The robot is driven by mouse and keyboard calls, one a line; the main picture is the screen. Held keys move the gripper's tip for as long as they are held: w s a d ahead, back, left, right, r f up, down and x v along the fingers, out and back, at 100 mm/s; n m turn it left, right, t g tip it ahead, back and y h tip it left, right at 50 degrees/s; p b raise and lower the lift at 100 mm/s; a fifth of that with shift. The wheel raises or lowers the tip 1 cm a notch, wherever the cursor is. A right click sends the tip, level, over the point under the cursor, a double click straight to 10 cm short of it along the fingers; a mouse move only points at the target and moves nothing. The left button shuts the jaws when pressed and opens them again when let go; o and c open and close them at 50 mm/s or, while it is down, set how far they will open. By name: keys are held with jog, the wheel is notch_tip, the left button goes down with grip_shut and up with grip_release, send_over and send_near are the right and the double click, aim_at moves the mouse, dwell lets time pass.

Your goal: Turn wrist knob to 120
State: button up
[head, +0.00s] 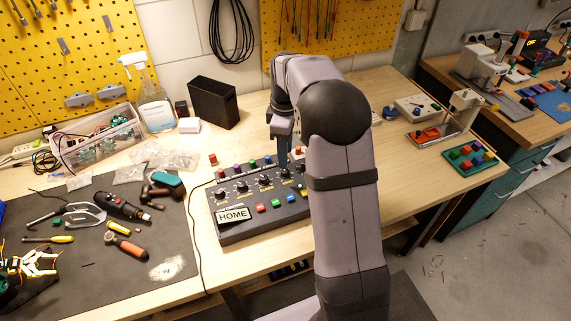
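A dark control box (250,230) sits on the wooden bench in the middle of the head view. A row of black knobs runs across its top, among them a left knob (221,193) and a middle knob (264,180). The knob labels and dial settings are too small to read, so I cannot tell which is the wrist knob. My gripper (284,166) points down over the right part of the box, close to the rightmost visible knob (285,173). I cannot tell if it touches it. My arm hides the box's right end.
Coloured buttons (276,203) line the box's front, beside a HOME plate (233,215). A dark mat (90,262) with hand tools lies left. A black bin (213,103) and a spray bottle (151,100) stand behind. A green tray (473,158) lies right.

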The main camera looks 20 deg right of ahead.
aim_at(286, 171)
jog(key=shift+f+p, duration=1)
jog(key=shift+f, duration=2.25)
grip_shut()
